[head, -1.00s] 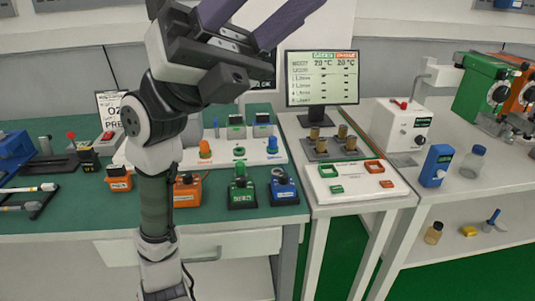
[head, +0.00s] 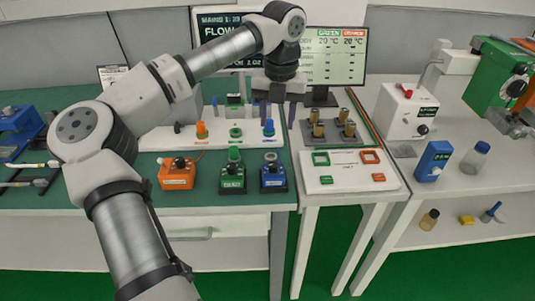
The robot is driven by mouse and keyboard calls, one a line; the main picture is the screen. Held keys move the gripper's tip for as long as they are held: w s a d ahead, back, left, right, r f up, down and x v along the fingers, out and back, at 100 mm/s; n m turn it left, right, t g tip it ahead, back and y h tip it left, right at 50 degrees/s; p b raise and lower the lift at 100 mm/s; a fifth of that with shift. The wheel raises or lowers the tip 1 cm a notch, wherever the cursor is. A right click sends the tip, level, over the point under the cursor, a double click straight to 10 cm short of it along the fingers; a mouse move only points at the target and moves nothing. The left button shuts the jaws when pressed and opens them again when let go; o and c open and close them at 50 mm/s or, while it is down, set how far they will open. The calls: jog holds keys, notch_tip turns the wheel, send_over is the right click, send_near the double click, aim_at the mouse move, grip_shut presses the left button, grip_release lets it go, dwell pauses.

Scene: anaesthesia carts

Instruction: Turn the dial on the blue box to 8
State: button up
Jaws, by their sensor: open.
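A small blue box (head: 273,179) stands near the front edge of the green bench top, at the right end of a row of boxes. A round dial (head: 270,157) sits on its top; its marks and setting are too small to read. My gripper (head: 279,112) points down with its two dark fingers apart and nothing between them. In the picture it is above and slightly right of the blue box, apart from it. It overlaps the right end of a white panel behind the box.
A green box (head: 232,181) and an orange box (head: 177,174) stand left of the blue box. The white panel (head: 180,137) behind carries coloured knobs. A white table (head: 340,184) with brass cylinders adjoins at right. Another blue box (head: 433,161) stands on the right-hand bench.

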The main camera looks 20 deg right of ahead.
aim_at(274, 164)
jog(key=f+p, duration=0.1)
jog(key=f, duration=0.3)
jog(key=f+p, duration=0.1)
jog(key=f, duration=0.4)
jog(key=f+p, duration=0.1)
jog(key=f, duration=0.3)
jog(key=shift+w+a+f, duration=0.1)
jog(key=shift+a+f, duration=0.2)
jog(key=shift+f, duration=0.1)
jog(key=c, duration=1)
